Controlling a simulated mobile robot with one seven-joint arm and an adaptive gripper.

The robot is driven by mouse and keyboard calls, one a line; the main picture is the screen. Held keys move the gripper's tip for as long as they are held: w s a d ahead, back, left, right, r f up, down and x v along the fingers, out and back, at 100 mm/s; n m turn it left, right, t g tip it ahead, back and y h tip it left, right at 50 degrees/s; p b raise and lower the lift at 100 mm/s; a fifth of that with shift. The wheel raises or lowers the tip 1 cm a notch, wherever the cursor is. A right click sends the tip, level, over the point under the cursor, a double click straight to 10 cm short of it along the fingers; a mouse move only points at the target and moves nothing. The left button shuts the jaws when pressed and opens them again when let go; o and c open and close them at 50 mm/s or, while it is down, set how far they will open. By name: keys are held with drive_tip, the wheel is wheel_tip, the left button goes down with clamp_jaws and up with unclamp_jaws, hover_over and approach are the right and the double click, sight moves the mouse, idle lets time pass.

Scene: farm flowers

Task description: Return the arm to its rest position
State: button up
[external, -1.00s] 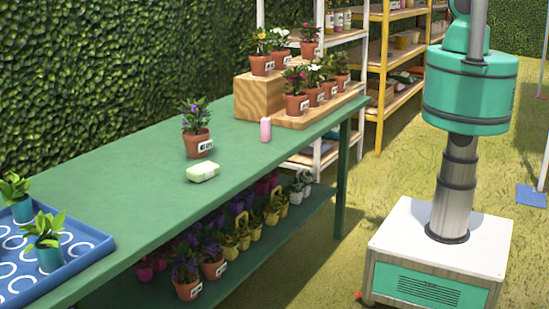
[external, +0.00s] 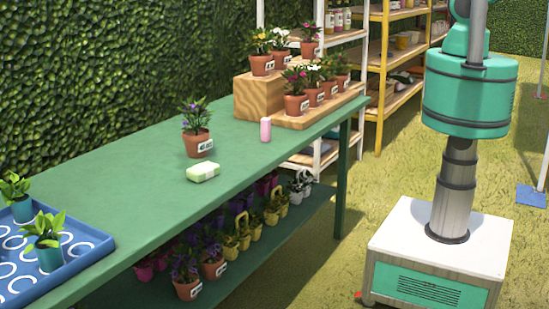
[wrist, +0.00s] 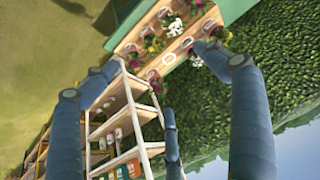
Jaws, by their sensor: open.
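My gripper (wrist: 165,80) shows in the wrist view with its blue-grey fingers spread wide apart. It is open, with nothing between the fingers. In the external view my gripper is out of frame; my base, column and the lower part of my arm stand at the right, clear of the green table (external: 130,190). The wrist view is tilted, with the hedge, shelves and potted flowers well beyond the fingers.
On the table are a purple-flowered pot (external: 198,146), a pale green sponge-like block (external: 203,172), a pink cylinder (external: 265,130) and a blue tray (external: 85,257) with plants. Grass between table and base is free.

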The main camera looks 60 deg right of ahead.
wheel_tip(320, 180, down, 5)
drive_tip(key=b, duration=0.4)
drive_tip(key=shift+f+b, duration=0.15)
drive_tip(key=shift+b, duration=0.15)
